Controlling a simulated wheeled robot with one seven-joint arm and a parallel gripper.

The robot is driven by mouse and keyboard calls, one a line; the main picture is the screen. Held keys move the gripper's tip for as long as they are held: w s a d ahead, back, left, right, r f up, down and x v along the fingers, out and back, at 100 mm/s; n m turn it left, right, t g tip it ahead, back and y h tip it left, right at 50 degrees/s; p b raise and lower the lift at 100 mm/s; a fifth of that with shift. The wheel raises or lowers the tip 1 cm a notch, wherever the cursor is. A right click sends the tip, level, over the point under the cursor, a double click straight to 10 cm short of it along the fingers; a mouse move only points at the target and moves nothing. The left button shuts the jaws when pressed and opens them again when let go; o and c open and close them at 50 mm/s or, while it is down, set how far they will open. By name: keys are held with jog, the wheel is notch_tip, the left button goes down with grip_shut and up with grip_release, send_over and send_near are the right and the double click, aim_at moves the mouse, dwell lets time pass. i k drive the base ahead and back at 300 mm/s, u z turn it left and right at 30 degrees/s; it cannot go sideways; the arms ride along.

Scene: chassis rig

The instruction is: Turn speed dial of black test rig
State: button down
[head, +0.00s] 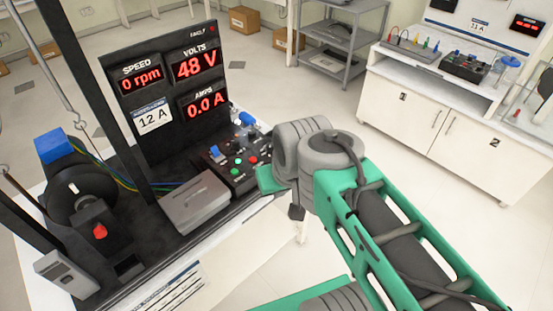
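The black test rig (130,75) stands at the left, with a tall panel showing 0 rpm, 48 V and 0.0 A. At its foot a dark sloped control box (236,180) carries a blue switch (215,152) and several small green, red and blue controls. I cannot clearly pick out the speed dial among them; it is small or partly covered. My green and grey arm reaches in from the lower right, and its wrist end is at the control box's right edge. My gripper's fingertips are not clearly visible there, and I cannot see whether they touch anything.
A black round motor (78,190) with a blue block and a red button sits at the rig's left. A grey box (195,205) lies before the panel. A white cabinet (440,125) and a grey shelf rack (345,40) stand behind. Open floor lies between.

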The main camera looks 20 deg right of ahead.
aim_at(268, 146)
jog(key=z, duration=0.5)
jog(key=i, duration=0.35)
jog(key=u, duration=0.3)
jog(key=k, duration=0.5)
jog(key=z, duration=0.9)
jog(key=i, duration=0.85)
jog(key=u, duration=2.45)
